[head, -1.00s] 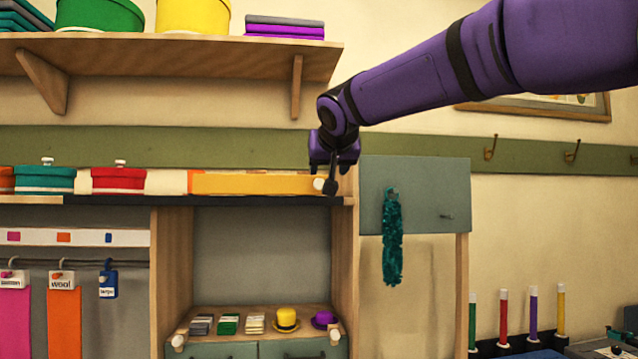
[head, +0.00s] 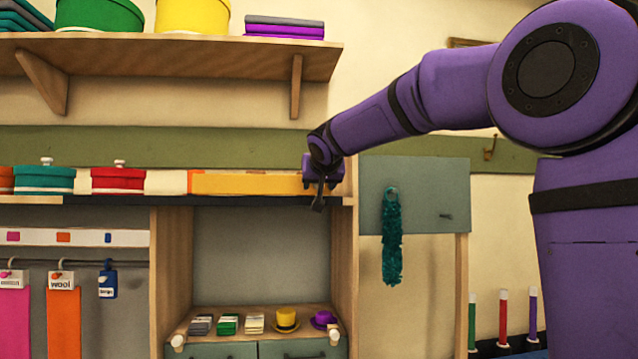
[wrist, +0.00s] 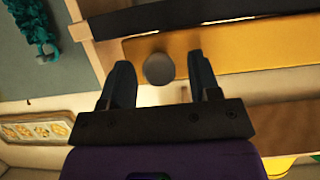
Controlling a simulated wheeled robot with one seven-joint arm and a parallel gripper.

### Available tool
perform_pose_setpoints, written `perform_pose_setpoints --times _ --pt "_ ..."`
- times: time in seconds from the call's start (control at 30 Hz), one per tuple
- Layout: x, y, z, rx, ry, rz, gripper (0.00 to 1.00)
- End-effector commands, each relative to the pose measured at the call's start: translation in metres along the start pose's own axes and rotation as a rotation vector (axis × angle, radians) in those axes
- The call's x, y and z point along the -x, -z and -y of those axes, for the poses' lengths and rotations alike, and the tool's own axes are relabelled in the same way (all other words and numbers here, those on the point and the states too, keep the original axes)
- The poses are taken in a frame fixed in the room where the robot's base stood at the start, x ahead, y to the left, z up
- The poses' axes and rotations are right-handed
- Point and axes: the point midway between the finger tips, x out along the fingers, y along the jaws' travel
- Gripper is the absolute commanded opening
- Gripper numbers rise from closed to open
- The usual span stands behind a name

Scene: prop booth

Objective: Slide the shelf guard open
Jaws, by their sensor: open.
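The shelf guard is a long yellow-orange panel (head: 245,184) standing along the front of the middle shelf, right of the red box. It also shows in the wrist view (wrist: 225,43), with a round grey knob (wrist: 158,68) at its end. My gripper (head: 318,194) is at the panel's right end in the head view and hides the knob there. In the wrist view the two dark fingers stand apart, one on each side of the knob, with a visible gap on both sides. I cannot tell how deep the knob sits between them.
A dark strip (head: 250,201) edges the shelf under the panel. A red box (head: 118,180) and a teal box (head: 45,180) stand to the left. A grey-blue board (head: 430,195) with a hanging teal boa (head: 392,240) is just right. An upper shelf (head: 170,55) overhangs.

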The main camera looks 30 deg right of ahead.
Motion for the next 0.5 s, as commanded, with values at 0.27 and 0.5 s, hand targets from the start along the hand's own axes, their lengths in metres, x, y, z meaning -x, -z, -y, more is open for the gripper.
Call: perform_pose_setpoints --times 0.27,0.5 --pt "-0.0016 0.0001 -0.0002 0.000 0.000 0.000 0.56" --pt "-0.0015 -0.0001 -0.0002 0.000 0.000 0.000 0.06"
